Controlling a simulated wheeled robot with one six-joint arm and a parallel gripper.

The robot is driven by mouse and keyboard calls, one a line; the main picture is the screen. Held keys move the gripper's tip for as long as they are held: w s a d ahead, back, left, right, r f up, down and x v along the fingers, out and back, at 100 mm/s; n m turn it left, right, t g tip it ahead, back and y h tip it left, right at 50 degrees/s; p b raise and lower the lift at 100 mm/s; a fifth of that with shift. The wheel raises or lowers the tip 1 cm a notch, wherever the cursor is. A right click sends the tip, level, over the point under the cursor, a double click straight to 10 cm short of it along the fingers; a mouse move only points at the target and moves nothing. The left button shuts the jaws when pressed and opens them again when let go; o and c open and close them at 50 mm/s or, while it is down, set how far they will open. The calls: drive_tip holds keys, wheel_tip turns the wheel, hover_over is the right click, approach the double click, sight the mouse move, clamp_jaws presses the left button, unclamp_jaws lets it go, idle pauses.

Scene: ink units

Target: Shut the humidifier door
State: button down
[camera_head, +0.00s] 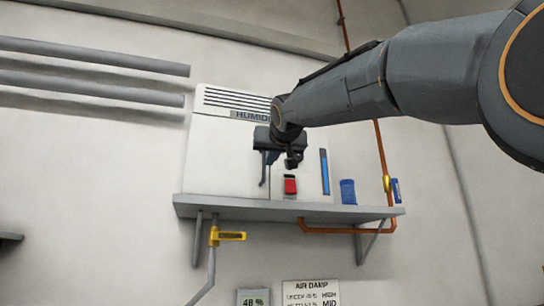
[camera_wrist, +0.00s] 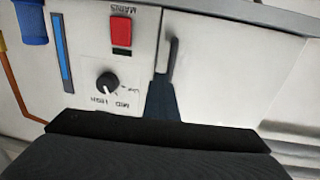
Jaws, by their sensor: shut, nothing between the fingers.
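The humidifier (camera_head: 240,97) is a pale wall unit with dark vent slats above a shelf. Its door (camera_head: 220,155) is the plain left panel, also seen in the wrist view (camera_wrist: 225,65), where the picture is upside down. No open gap shows at the door's seam, but I cannot tell if it is fully shut. A dark upright handle (camera_head: 263,172) stands by the seam, also in the wrist view (camera_wrist: 173,52). My gripper (camera_head: 268,160) is shut and empty, in front of the unit. Its dark blue fingers (camera_wrist: 163,85) appear close to the handle; contact is unclear.
Beside the door are a red mains switch (camera_head: 290,186), a black dial (camera_wrist: 108,83) and a blue gauge strip (camera_head: 324,172). A blue container (camera_head: 348,192) stands right on the grey shelf (camera_head: 235,208). A copper pipe (camera_head: 381,150) runs at right. Wall bars (camera_head: 90,87) are at left.

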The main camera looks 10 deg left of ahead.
drive_tip(key=shift+f, duration=0.1)
drive_tip(key=s+d+b, duration=0.5)
drive_tip(key=s+d, duration=0.4)
drive_tip(key=s, duration=0.1)
drive_tip(key=shift+s+r+b, duration=0.2)
drive_tip(key=shift+s+b, duration=0.15)
drive_tip(key=shift+b, duration=0.05)
